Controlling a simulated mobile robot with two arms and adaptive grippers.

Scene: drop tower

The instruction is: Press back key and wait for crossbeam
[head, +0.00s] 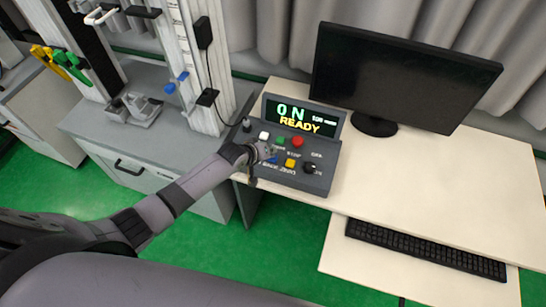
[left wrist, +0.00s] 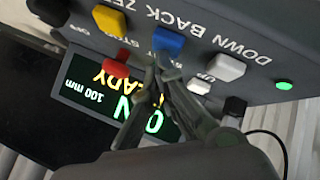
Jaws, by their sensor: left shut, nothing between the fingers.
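The grey control box (head: 320,180) stands at the table's left end. Its screen (head: 303,117) reads ON and READY, with 100 mm in the left wrist view. The blue key (left wrist: 170,42) lies beside the BACK label; in the head view my gripper partly covers it. My left gripper (head: 266,152) is shut and empty, low over the keys. In the left wrist view its fingertips (left wrist: 158,68) are close to the blue key; I cannot tell if they touch it. The tower's pale columns (head: 205,65) rise at the left; I cannot clearly make out the crossbeam. My right gripper is not in view.
Close by are a yellow key (left wrist: 108,18), a red button (left wrist: 118,65), a white key (left wrist: 230,68) and a black knob (head: 310,168). A monitor (head: 400,75) and keyboard (head: 425,248) are on the right. The tabletop (head: 450,180) between them is clear.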

